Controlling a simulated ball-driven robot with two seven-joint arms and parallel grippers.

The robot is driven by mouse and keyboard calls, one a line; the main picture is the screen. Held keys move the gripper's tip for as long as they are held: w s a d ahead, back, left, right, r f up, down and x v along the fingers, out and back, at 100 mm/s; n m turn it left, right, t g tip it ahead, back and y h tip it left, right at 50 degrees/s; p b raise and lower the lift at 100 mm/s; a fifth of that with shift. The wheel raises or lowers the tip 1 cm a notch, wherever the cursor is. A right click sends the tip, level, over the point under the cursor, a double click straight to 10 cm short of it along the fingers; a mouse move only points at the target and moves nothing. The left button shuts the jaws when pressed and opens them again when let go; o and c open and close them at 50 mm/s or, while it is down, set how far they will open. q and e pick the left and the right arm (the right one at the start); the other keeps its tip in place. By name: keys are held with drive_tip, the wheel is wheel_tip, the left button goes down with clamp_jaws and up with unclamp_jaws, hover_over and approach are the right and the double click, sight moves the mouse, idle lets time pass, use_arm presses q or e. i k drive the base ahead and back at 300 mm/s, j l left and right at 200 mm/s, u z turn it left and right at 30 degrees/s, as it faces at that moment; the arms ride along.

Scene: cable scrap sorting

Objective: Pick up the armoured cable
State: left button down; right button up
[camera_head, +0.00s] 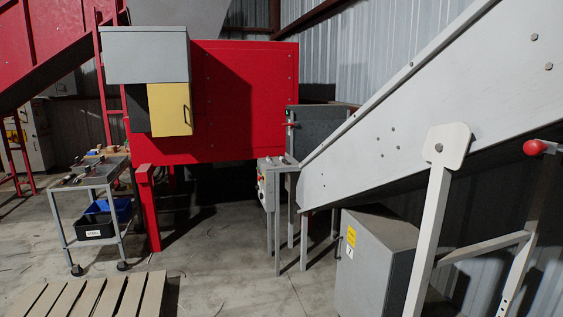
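I cannot make out an armoured cable in the head view. Small items lie on top of a grey wheeled cart (62,187) at the left, but they are too small to identify. A black bin (93,228) and a blue bin (122,209) sit on the cart's lower shelf; their contents cannot be told. Neither of my grippers is in view.
A wooden pallet (92,297) lies on the floor at the front left. A red machine (250,105) stands at the back, with a control box (268,185) beside it. A white inclined conveyor (400,110) and grey cabinet (372,265) fill the right. Floor between is open.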

sight(283, 160)
drive_tip(key=i+j+u, duration=0.25)
drive_tip(key=i, duration=0.65)
drive_tip(key=i+u, duration=0.3)
drive_tip(key=i, duration=0.65)
drive_tip(key=i+j+z, duration=0.1)
drive_tip(key=i, duration=1.2)
drive_tip(key=i+j+z, duration=0.1)
drive_tip(key=i+z, duration=0.3)
drive_tip(key=i+j+z, duration=0.15)
drive_tip(key=i+z, duration=0.25)
drive_tip(key=i+j+z, duration=0.2)
drive_tip(key=z, duration=0.2)
